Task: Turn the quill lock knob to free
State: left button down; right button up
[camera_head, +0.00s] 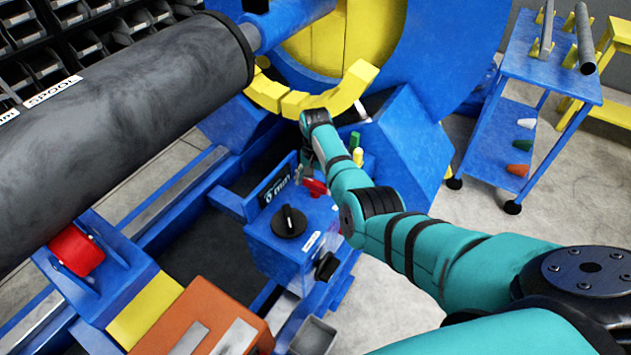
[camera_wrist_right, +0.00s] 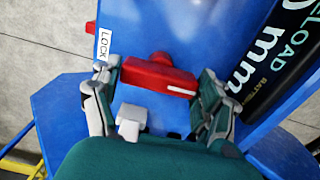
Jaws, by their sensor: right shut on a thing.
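The quill lock knob is a red bar-shaped handle (camera_wrist_right: 158,76) on a blue panel face. In the right wrist view it lies crosswise between my fingers, and its white line is at the right end, towards the display. A white LOCK label (camera_wrist_right: 104,45) is on the panel up and left of it. In the head view the red knob (camera_head: 316,187) is partly hidden by my right gripper (camera_head: 307,174). My right gripper, which also shows in the wrist view (camera_wrist_right: 160,85), is shut on the knob. My left gripper is not in view.
A black dial (camera_head: 290,221) and a mm display (camera_head: 276,188) sit on the same blue box. A large grey spool (camera_head: 130,110) lies at left. Blue and yellow machine parts rise behind my arm. A blue cart (camera_head: 545,75) stands at right, with clear floor before it.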

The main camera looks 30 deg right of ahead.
jog(key=n+p, duration=0.1)
jog(key=n, duration=0.2)
jog(key=shift+r+p, duration=0.15)
jog(key=shift+p, duration=0.15)
jog(key=n+p, duration=0.1)
jog(key=n, duration=0.8)
jog(key=shift+n+p, duration=0.3)
jog(key=n, duration=0.4)
jog(key=shift+n, duration=0.6)
jog(key=o, duration=1.2)
jog(key=shift+c, duration=0.2)
